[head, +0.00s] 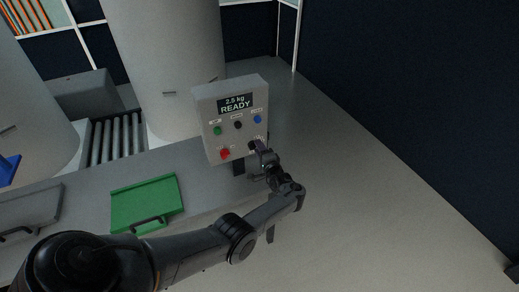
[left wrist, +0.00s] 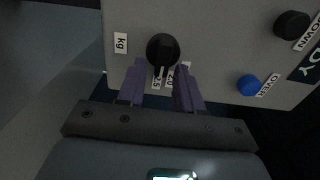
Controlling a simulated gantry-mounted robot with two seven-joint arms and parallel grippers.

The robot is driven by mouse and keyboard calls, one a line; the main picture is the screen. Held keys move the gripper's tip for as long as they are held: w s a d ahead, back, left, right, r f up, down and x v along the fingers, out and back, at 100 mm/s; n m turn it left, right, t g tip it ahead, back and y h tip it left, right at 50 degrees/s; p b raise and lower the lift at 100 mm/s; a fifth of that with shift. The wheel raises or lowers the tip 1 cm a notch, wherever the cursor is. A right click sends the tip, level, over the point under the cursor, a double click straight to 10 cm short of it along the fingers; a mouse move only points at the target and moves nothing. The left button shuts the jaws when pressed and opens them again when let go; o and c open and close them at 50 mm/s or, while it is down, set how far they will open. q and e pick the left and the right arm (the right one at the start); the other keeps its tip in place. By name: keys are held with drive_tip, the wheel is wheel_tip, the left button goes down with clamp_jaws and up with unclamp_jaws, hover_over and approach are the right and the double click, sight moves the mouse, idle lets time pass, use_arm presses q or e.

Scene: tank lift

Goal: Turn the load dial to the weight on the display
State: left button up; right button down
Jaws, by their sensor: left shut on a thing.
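The grey control box (head: 212,101) has a display (head: 235,103) that reads "2.5 kg READY". The black load dial (left wrist: 163,48) is on the box face, beside a "kg" label; in the head view it is mostly behind my gripper. My left gripper (head: 258,148) is at the lower right of the box face. In the left wrist view its two purple fingers (left wrist: 161,72) lie either side of the dial's lower part, shut on it. Small number labels show between the fingers, partly covered; one seems to read 2.5. The dial's exact setting is hard to tell.
The box also carries a green button (head: 218,131), a black one (head: 238,125), a blue one (head: 257,119) and a red control (head: 225,154). A green panel with a handle (head: 146,200) lies left. Large grey tanks (head: 172,60) stand behind.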

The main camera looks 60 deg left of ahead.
use_arm(q)
drive_tip(key=o, duration=0.7)
drive_tip(key=shift+c, duration=0.2)
drive_tip(key=s+d+p, duration=0.1)
drive_tip(key=d+p, duration=0.1)
drive_tip(key=d, duration=0.8)
drive_tip(key=shift+s+d, duration=0.35)
drive_tip(key=shift+s, duration=0.05)
